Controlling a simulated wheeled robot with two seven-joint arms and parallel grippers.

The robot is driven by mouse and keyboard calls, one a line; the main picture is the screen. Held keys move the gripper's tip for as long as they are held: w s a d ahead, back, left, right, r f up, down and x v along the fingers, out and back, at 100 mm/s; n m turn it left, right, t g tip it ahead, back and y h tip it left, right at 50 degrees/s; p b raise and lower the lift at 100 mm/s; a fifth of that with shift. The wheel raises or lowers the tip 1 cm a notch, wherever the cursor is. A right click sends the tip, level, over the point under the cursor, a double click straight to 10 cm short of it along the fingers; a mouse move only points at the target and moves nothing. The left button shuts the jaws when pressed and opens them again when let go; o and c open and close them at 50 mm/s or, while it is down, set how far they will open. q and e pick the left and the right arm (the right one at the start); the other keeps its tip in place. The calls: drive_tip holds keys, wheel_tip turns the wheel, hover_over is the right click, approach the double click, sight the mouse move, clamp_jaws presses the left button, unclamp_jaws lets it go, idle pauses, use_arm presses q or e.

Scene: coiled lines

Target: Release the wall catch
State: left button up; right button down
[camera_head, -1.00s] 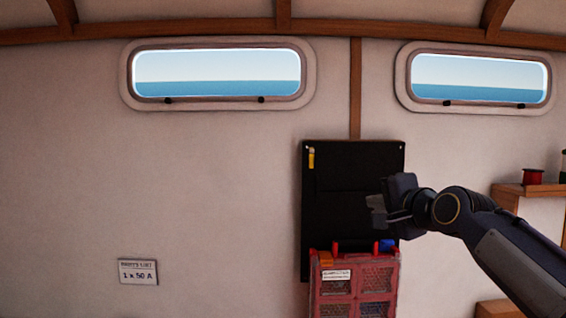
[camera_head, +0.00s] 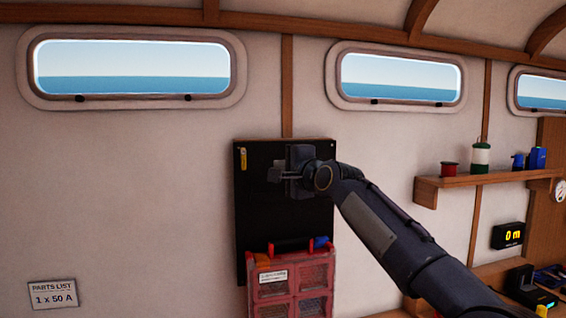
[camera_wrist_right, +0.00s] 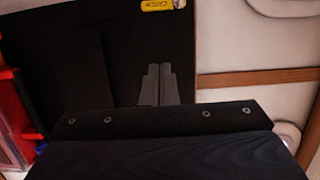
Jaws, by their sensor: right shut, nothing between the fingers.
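A black panel (camera_head: 255,215) hangs on the wall. A small yellow catch tag (camera_head: 243,159) sits at its upper left corner. The tag also shows at the top edge of the right wrist view (camera_wrist_right: 162,4), partly cut off. My right gripper (camera_head: 272,175) is in front of the panel's upper part, to the right of the tag and slightly below it. In the right wrist view its two fingers (camera_wrist_right: 157,72) are together, with nothing between them, apart from the tag. My left gripper is not in view.
A red organiser case (camera_head: 290,282) with clear compartments is at the panel's lower part. A wooden shelf (camera_head: 480,182) with a red spool (camera_head: 449,170) and bottles is at the right.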

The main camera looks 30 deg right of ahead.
sight(249, 162)
drive_tip(key=w+p, duration=0.2)
drive_tip(key=w, duration=0.4)
drive_tip(key=shift+r+p, duration=0.15)
drive_tip(key=shift+p, duration=0.15)
drive_tip(key=a, duration=0.3)
drive_tip(key=shift+w+a, duration=0.25)
drive_tip(key=shift+a, duration=0.15)
drive_tip(key=shift+w, duration=0.1)
